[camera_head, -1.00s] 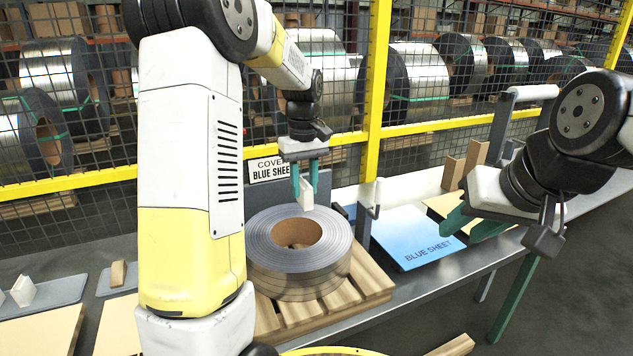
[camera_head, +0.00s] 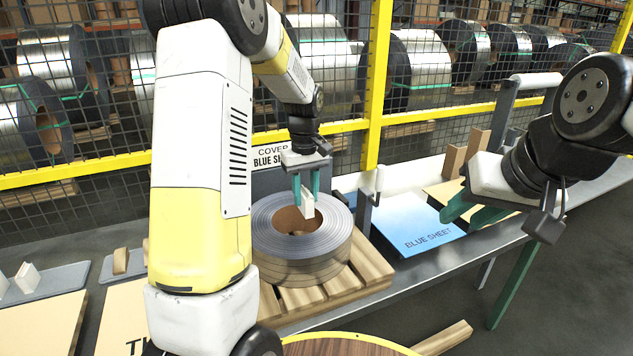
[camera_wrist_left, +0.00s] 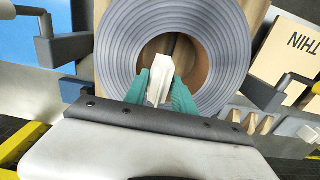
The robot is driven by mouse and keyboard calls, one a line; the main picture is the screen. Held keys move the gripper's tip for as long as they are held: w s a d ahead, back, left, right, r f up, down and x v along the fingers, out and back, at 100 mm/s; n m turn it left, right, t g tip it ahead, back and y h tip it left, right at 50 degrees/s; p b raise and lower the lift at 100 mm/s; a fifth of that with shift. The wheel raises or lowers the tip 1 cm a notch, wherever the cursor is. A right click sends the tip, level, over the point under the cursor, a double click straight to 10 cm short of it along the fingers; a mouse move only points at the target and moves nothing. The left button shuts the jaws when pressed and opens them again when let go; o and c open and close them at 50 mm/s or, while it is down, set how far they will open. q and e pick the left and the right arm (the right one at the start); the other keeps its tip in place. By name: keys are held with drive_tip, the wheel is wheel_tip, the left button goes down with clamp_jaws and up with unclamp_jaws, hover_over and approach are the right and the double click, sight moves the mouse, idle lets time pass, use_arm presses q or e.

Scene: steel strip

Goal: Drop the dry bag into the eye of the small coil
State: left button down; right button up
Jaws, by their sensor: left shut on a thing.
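The small coil (camera_head: 335,247) is a grey steel strip roll with a brown cardboard core, lying flat on a wooden pallet (camera_head: 365,272). My left gripper (camera_head: 307,197) is shut on the white dry bag (camera_head: 307,203), held upright at the coil's eye. In the left wrist view the dry bag (camera_wrist_left: 155,80) sits between the green fingertips (camera_wrist_left: 158,92), over the eye of the coil (camera_wrist_left: 213,40). How deep the bag is cannot be told. My right gripper (camera_head: 475,212) is at the right, above the bench by the blue sheet, its green fingers apart and empty.
A blue sheet (camera_head: 415,232) lies on the bench right of the coil. A yellow-framed mesh fence (camera_head: 373,90) stands behind. White and tan pieces (camera_head: 27,277) stand on a grey plate at the left. A round wooden top (camera_head: 340,346) is at the front.

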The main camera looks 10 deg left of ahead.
sight(306, 214)
use_arm(q)
drive_tip(key=shift+f, duration=3.3)
drive_tip(key=c, duration=1)
unclamp_jaws()
drive_tip(key=shift+o, duration=0.2)
wheel_tip(306, 214, up, 8)
drive_tip(key=shift+f, duration=0.1)
drive_tip(key=shift+s, duration=0.1)
